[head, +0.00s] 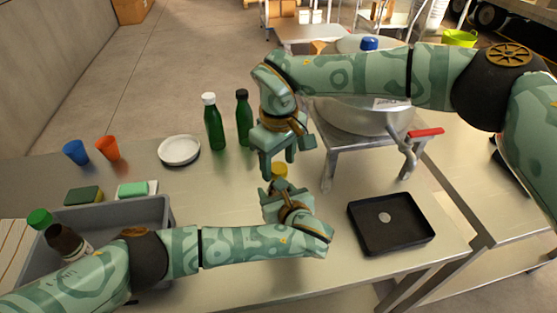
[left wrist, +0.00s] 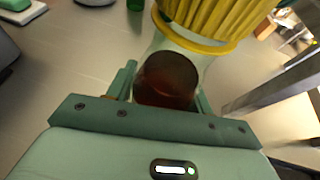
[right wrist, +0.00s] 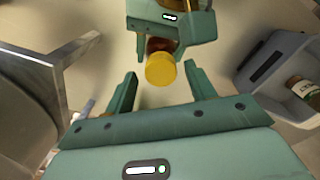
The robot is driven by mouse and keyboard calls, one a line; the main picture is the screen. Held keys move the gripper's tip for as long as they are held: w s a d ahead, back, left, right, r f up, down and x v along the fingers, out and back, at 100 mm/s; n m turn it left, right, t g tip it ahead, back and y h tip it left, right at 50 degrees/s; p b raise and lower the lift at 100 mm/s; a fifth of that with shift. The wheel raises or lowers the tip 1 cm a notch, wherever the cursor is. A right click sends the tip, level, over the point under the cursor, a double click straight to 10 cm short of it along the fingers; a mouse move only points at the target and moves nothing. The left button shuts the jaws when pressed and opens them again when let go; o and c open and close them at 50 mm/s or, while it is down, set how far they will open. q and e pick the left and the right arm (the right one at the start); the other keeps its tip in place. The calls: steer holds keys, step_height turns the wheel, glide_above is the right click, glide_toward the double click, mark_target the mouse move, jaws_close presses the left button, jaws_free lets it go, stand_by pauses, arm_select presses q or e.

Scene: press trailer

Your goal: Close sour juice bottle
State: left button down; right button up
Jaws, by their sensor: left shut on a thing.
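The juice bottle has a ribbed yellow cap (head: 279,170) on its top; in the left wrist view its body with dark red liquid (left wrist: 167,80) sits between my left fingers. Whether the cap is tightened cannot be told. My left gripper (head: 281,187) is shut on the bottle and holds it over the table. My right gripper (head: 278,164) is open just above the cap, fingers pointing down. In the right wrist view the yellow cap (right wrist: 160,69) shows between and beyond the open fingertips, apart from them.
A white plate (head: 179,151), cups and sponges are left; a grey crate (head: 155,212) holds another bottle. A black tray (head: 364,235) and a metal vessel on a stand (head: 358,118) are right.

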steer(key=shift+s+r, duration=0.1)
steer(key=shift+r, duration=2.1)
steer(key=shift+c, duration=0.4)
